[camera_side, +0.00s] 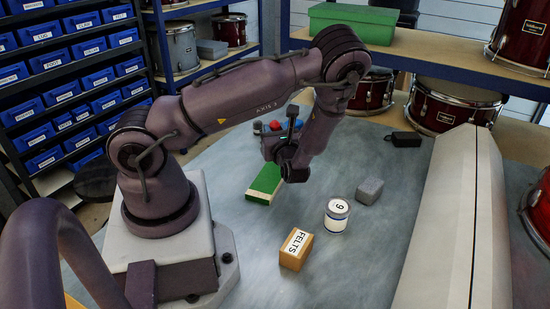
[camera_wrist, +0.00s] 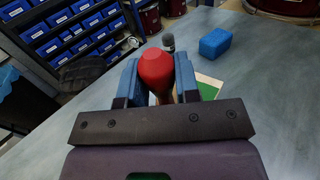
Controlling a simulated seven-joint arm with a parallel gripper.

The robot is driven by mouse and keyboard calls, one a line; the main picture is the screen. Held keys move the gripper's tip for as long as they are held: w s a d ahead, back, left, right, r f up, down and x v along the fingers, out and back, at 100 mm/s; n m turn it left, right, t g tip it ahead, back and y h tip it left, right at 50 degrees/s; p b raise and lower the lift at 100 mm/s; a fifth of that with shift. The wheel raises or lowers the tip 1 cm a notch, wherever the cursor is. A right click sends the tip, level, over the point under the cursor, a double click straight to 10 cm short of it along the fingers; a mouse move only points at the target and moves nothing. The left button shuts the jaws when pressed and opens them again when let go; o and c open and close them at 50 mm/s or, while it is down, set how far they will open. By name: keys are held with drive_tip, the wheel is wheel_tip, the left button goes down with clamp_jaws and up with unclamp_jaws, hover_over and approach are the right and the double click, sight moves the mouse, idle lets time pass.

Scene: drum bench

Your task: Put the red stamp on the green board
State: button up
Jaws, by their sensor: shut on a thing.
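The red stamp (camera_wrist: 156,68) has a rounded red head and is between the two blue fingers of my gripper (camera_wrist: 157,82) in the wrist view. My gripper is shut on it; the stamp's lower part is mostly hidden. In the side view the red head (camera_side: 275,125) shows small by my gripper (camera_side: 278,133), above the bench and behind the board. The green board (camera_side: 258,197) lies flat on the bench, with a pale strip across it. It shows partly in the wrist view (camera_wrist: 209,92), just right of the right finger. The stamp appears apart from it.
A FELTS box (camera_side: 296,250), a white tin marked 9 (camera_side: 336,217) and a grey block (camera_side: 369,190) stand right of the board. A blue block (camera_wrist: 215,43) and a dark cylinder (camera_wrist: 168,42) are beyond the gripper. A long pale case (camera_side: 455,220) bounds the right side.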

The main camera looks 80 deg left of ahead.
drive_tip(key=shift+f, duration=2.7)
drive_tip(key=shift+f, duration=0.1)
drive_tip(key=shift+f, duration=0.1)
drive_tip(key=o, duration=0.9)
